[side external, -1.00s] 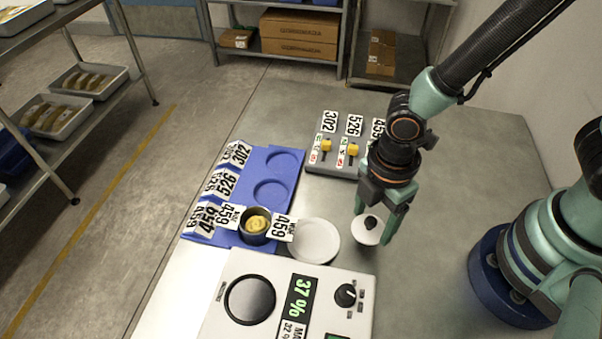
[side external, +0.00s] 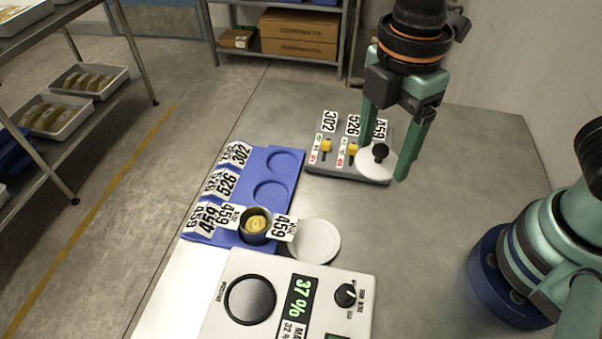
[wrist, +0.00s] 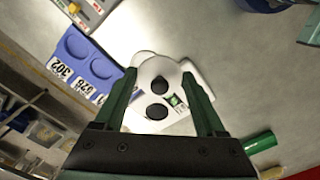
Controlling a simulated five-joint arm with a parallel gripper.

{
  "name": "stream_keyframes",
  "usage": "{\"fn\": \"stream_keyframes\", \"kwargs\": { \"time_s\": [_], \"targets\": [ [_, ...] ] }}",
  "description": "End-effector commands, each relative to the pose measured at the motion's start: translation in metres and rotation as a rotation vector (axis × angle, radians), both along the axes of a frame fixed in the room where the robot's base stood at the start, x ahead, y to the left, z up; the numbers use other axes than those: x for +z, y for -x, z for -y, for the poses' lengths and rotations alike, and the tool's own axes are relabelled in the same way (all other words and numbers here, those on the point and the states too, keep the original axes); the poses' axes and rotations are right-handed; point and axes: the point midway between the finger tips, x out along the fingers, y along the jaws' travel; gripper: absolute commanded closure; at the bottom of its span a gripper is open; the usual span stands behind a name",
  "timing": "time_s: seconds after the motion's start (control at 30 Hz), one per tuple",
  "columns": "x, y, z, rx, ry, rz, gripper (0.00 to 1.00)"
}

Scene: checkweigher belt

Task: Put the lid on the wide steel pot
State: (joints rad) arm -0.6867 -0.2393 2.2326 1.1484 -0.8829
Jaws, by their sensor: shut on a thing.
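The lid (side external: 371,166) is a white disc with a black knob. My gripper (side external: 384,150) is shut on it and holds it in the air, in front of the switch panel in the side view. In the wrist view the lid (wrist: 149,73) sits between my two green fingers (wrist: 160,88). The steel pot (side external: 246,236) stands open at the near end of the blue tray, with yellow food inside and 459 labels around it. The pot is left of and below my gripper in the side view. I cannot make it out in the wrist view.
A white round plate (side external: 316,240) lies right of the pot. A white device (side external: 347,320) with a dark round pad and a 37 % display is in front. The blue tray (side external: 283,195) has two empty recesses. The switch panel (side external: 325,166) stands behind.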

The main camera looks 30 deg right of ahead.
Motion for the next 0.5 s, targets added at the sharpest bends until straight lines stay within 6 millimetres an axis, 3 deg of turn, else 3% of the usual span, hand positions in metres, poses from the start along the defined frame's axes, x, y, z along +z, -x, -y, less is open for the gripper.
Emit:
{"fn": "stream_keyframes", "kwargs": {
  "time_s": [0.27, 0.5],
  "targets": [
    [-0.013, -0.042, -0.051, -0.003, 0.004, -0.005, 0.79],
    [-0.040, -0.075, -0.099, -0.007, 0.003, -0.004, 0.79]
  ]
}}
